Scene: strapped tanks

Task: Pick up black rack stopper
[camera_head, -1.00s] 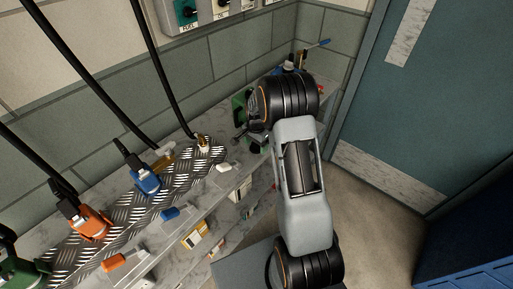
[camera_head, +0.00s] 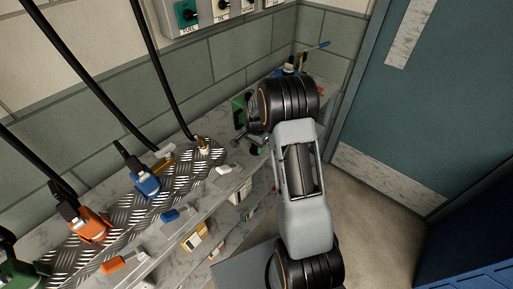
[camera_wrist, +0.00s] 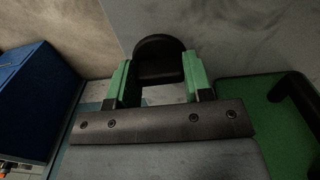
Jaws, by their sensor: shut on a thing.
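In the wrist view, a black, rounded-top piece, the rack stopper (camera_wrist: 160,47), sits between the two green fingers of my gripper (camera_wrist: 160,72). The gripper is shut on it. In the head view, my arm covers the gripper and the stopper, so I cannot make out the stopper there.
A green tray-like thing (camera_wrist: 262,125) with a black handle lies right of the gripper in the wrist view. In the head view, a shelf holds an orange tank fitting (camera_head: 90,226), a blue one (camera_head: 146,181) and small stoppers. A teal door (camera_head: 440,95) stands right.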

